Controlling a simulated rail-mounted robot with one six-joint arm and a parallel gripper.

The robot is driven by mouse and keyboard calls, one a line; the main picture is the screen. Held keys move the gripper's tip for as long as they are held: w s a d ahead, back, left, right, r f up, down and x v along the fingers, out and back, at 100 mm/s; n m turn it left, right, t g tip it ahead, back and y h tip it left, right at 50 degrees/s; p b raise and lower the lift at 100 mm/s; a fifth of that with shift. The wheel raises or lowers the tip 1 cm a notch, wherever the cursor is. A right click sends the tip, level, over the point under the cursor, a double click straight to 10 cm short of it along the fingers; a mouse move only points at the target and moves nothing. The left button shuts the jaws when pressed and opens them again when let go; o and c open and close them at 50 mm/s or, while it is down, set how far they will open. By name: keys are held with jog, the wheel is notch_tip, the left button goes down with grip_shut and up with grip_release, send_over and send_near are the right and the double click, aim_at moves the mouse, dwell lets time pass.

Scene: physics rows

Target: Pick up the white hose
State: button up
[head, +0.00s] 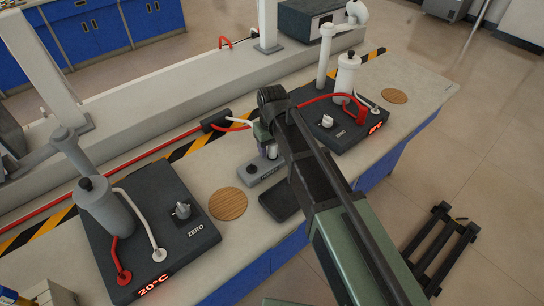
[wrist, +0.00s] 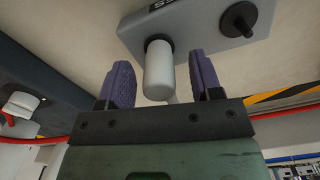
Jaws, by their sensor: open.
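My gripper (head: 266,146) is over the small grey box (head: 262,171) at the middle of the bench. In the wrist view its two purple fingers are apart, one on each side of a white cylindrical end (wrist: 158,72) that stands at the grey box (wrist: 196,28). Gaps show between this end and both fingers. A white hose (head: 240,122) runs from a black connector block toward my gripper, where the arm hides part of it. I cannot fully tell whether the white end belongs to this hose. Other white hoses show on the left unit (head: 137,213) and right unit (head: 365,99).
Dark hotplate units stand left (head: 150,230) and right (head: 340,125), with cylinders and red hoses. A black knob (wrist: 238,20) sits on the grey box. A black tray (head: 280,201) and a round wooden mat (head: 228,204) lie close by.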

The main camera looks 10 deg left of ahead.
jog(key=shift+f, duration=0.45)
jog(key=c, duration=1)
jog(key=shift+r+p, duration=0.15)
jog(key=shift+p, duration=0.15)
notch_tip(320, 180, up, 24)
jog(key=p, duration=2.4)
jog(key=shift+r, duration=0.1)
